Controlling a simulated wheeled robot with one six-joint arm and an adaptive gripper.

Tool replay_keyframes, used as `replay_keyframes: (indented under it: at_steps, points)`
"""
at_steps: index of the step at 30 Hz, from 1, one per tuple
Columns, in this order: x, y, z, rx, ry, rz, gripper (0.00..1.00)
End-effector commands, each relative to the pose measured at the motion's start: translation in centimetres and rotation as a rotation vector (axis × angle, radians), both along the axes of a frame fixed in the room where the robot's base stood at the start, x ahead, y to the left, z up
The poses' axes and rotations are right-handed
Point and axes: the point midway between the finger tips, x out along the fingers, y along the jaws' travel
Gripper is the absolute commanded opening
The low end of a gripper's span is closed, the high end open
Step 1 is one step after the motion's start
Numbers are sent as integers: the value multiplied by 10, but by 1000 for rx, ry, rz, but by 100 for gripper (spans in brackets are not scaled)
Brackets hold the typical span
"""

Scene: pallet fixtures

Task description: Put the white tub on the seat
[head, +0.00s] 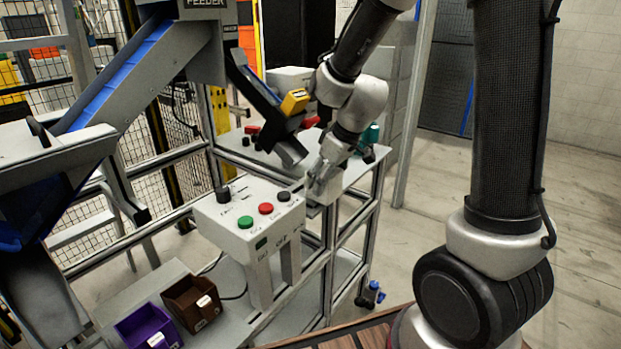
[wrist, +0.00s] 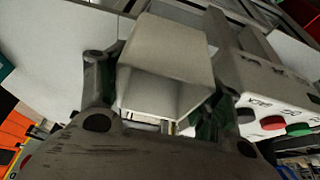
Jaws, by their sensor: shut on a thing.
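My gripper (head: 322,178) is over the near right part of the grey workbench (head: 352,172), just right of the button box, in the head view. In the wrist view my gripper (wrist: 160,85) has one finger on each side of the white tub (wrist: 165,65) and is shut on it. The tub is a square, hollow, pale box; its open end faces the wrist camera. In the head view the tub is small and hard to tell from the gripper. I cannot make out the seat in either view.
The button box (head: 240,235) with green, red and black buttons stands close beside the gripper. A dark chute with a yellow block (head: 294,102) slopes down behind it. Purple (head: 150,328) and brown (head: 192,303) bins sit at lower left. Floor at right is clear.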

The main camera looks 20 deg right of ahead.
Motion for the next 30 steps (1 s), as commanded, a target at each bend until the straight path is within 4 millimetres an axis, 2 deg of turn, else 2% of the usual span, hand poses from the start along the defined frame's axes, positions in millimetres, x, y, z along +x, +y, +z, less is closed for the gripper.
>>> replay_keyframes:
  at_steps: [7,11,23,24,27,30]
  points:
    - [35,27,-1,0,0,3,41]
    - [35,26,-14,0,2,-1,41]
    - [35,26,-18,0,0,-1,41]
    - [35,26,-18,1,-1,-1,73]
    - [35,26,-18,1,-1,-1,87]
    - [35,25,-18,1,-1,0,87]
